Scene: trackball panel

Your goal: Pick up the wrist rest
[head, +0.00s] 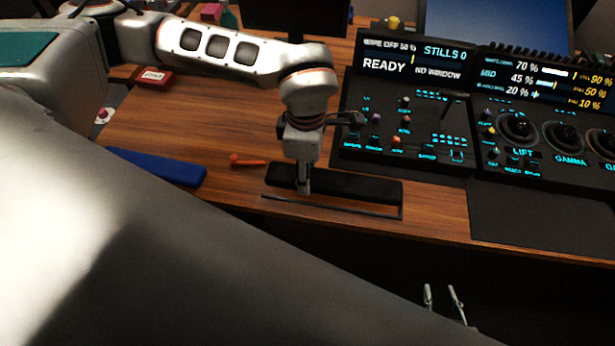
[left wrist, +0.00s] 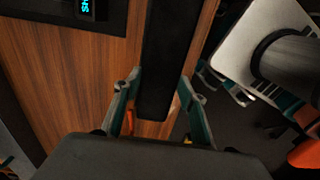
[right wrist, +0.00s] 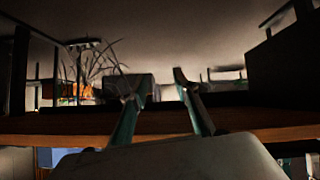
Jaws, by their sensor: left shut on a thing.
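The wrist rest is a long black padded bar (head: 355,187) near the table's front edge, in front of the control panel. My left gripper (head: 304,188) points down at its left part. In the left wrist view the bar (left wrist: 168,45) runs between the two fingers of the left gripper (left wrist: 159,82), which is shut on it. I cannot tell whether the bar is clear of the table. My right gripper (head: 445,296) is low, in front of the table and below its edge. Its fingers are apart and empty in the right wrist view (right wrist: 158,90).
A thin dark rectangular outline (head: 330,208) lies along the front edge by the bar. A blue bar (head: 155,167) and a small orange-red item (head: 248,161) lie to the left. The lit control panel (head: 410,110) stands behind and right. Bare wood shows at middle left.

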